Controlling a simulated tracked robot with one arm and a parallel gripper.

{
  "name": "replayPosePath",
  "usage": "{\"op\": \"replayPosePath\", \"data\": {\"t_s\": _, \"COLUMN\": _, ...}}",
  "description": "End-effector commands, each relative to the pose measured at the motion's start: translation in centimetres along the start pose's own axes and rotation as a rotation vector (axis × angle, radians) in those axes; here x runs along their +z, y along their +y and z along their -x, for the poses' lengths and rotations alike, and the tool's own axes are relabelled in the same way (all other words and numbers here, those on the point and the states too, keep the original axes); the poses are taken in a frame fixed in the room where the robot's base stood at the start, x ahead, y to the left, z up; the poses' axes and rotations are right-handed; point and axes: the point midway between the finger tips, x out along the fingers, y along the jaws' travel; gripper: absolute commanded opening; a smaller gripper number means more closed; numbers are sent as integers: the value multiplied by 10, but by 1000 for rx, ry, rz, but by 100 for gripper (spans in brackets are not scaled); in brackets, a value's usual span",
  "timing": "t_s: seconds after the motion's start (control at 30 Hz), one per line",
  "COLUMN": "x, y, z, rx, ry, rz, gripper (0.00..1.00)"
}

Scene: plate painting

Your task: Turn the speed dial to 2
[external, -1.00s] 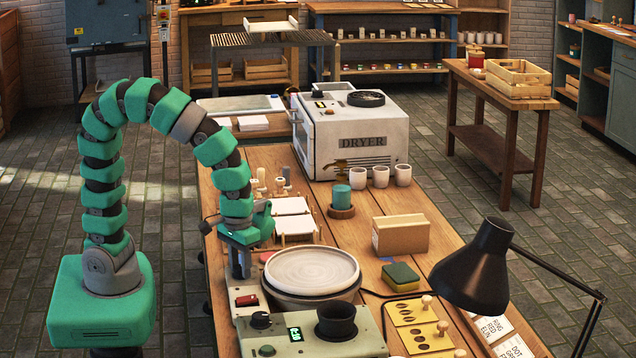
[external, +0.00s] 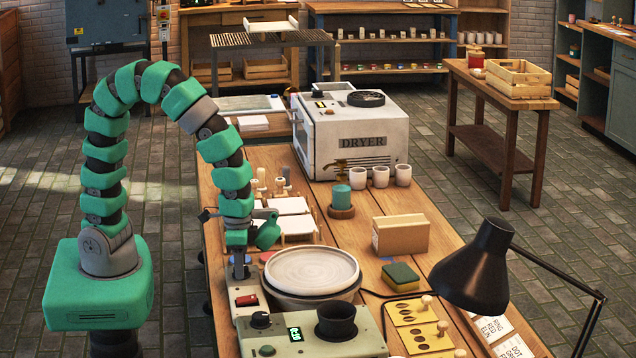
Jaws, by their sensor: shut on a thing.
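My gripper (external: 240,274) points straight down at the far end of a narrow pale control panel (external: 246,290), just left of the round wheel (external: 312,271). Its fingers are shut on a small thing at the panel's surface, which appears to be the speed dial. The fingers hide that dial, so its pointer and number marks cannot be read. A red switch (external: 246,300) sits on the panel in front of the fingers.
A green-grey box in front carries a black knob (external: 261,320), a lit display (external: 294,334) and a black cup (external: 336,320). A black lamp (external: 473,268) stands at right.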

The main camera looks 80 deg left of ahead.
Motion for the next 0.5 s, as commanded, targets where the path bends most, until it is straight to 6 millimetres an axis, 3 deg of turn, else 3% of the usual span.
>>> {"op": "replayPosePath", "data": {"t_s": 0.5, "x": 0, "y": 0, "z": 1, "rx": 0, "ry": 2, "rz": -256, "gripper": 9}}
